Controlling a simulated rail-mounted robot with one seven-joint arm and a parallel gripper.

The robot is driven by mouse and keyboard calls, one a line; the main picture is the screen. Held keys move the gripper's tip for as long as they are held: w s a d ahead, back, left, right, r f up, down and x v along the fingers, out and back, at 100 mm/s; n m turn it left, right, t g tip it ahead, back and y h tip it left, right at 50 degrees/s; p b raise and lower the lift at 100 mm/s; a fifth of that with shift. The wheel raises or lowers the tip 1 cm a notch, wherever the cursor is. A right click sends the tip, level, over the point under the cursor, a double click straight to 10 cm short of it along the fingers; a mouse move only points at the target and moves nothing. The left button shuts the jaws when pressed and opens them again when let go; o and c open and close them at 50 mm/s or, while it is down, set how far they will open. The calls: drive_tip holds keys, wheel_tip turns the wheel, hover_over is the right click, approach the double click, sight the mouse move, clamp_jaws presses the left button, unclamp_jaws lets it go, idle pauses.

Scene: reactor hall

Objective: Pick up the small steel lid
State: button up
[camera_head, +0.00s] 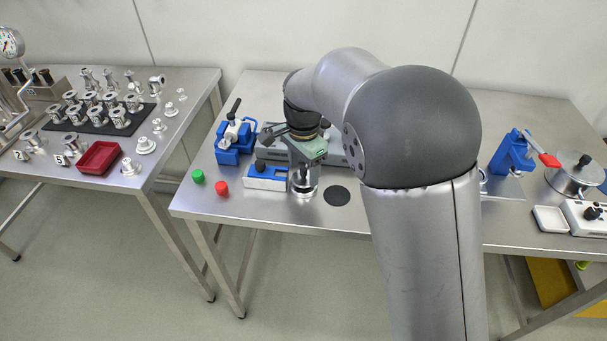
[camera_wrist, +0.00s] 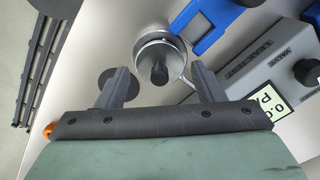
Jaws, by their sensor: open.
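The small steel lid (camera_wrist: 158,50) is round with a black knob in its centre. It shows in the wrist view on top of a short steel vessel. In the head view the steel vessel (camera_head: 304,189) stands near the table's front edge, and my gripper hides most of its top. My gripper (camera_head: 304,172) points down over it. In the wrist view my gripper (camera_wrist: 161,78) is open, with one finger on each side of the knob's line. The fingers appear apart from the lid, with nothing between them; their height above it is unclear.
A blue-and-white box (camera_head: 266,177) and a grey leak-test box (camera_wrist: 270,58) stand close by. A blue clamp (camera_head: 235,137) is at left. A black disc (camera_head: 337,196) lies at right. Green (camera_head: 198,176) and red (camera_head: 222,188) caps sit at the front left. A larger lidded pot (camera_head: 577,172) stands far right.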

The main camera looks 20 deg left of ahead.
drive_tip(key=shift+f, duration=0.65)
drive_tip(key=c, duration=0.8)
drive_tip(key=shift+c, duration=0.2)
drive_tip(key=shift+r, duration=0.15)
